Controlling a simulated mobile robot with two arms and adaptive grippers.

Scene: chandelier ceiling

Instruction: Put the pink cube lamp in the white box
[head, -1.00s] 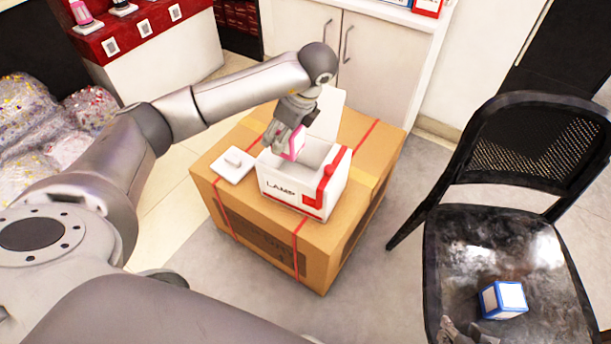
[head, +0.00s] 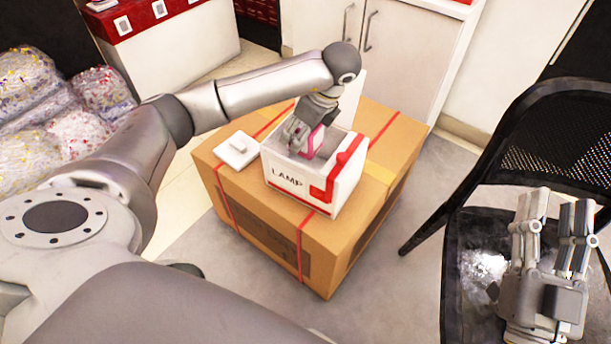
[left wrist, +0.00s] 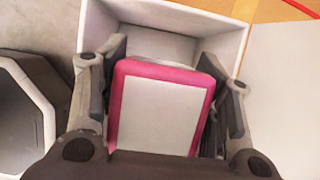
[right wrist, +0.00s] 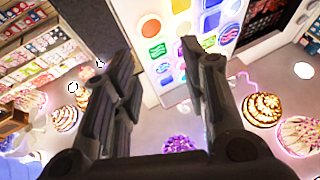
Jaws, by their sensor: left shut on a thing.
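The pink cube lamp (head: 316,141), with pink edges and a pale face, is between the fingers of my left gripper (head: 305,140). It also shows in the left wrist view (left wrist: 160,110), with a finger on each side. The gripper is shut on it and holds it low in the opening of the white box (head: 285,184). Whether the lamp touches the box floor is hidden. The white box has red trim, a "LAMP" label and a raised lid. My right gripper (head: 553,210) is in front of the black chair; its fingers are apart and empty in the right wrist view (right wrist: 160,65).
The white box stands on a large cardboard box (head: 265,225) with red straps. A small white object (head: 238,150) lies left of it. The black chair (head: 465,235) is at the right. Clear bags (head: 35,110) and a white cabinet (head: 410,60) stand behind.

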